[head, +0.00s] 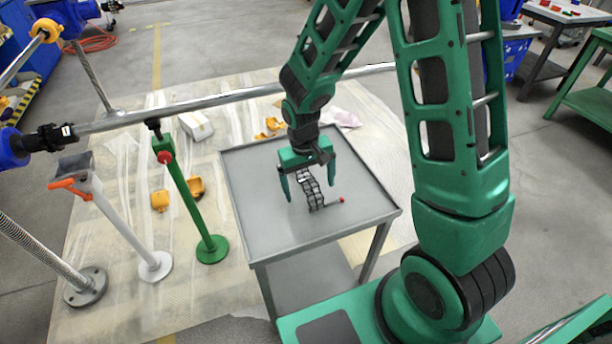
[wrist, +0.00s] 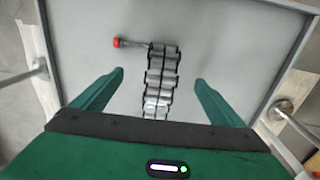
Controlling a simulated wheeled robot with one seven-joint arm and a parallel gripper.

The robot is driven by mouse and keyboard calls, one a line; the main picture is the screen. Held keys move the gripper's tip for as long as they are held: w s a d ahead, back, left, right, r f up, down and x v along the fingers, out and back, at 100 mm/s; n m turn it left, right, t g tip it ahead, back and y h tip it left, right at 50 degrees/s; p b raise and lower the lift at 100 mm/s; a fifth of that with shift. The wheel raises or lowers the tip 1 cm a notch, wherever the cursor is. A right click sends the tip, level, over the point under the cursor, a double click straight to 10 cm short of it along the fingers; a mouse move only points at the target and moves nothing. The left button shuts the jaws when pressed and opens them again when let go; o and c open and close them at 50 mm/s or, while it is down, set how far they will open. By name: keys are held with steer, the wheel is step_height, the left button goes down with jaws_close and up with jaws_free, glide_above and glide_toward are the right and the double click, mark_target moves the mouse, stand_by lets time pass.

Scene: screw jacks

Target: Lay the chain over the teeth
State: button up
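The chain (head: 316,196) is a dark strip of links with a thin rod ending in a red tip. In the wrist view the chain (wrist: 160,76) runs between my fingers, with its red tip (wrist: 118,43) to the left. It appears to lie on the grey metal table (head: 262,200); its near end is hidden by my gripper body. My gripper (head: 310,190) points down over the table, fingers apart on either side of the chain, not touching it. I cannot make out any teeth clearly.
A long horizontal pipe (head: 225,101) crosses behind the table. Left of the table are a green stand (head: 188,195) under the pipe and a white stand (head: 121,222) with an orange handle (head: 68,188). Yellow pieces (head: 160,200) lie on the floor sheet. The tabletop around the chain is clear.

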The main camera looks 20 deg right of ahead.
mark_target(310, 184)
steer(key=c, duration=2)
steer(key=shift+r, duration=5.05)
steer(key=shift+s, duration=0.1)
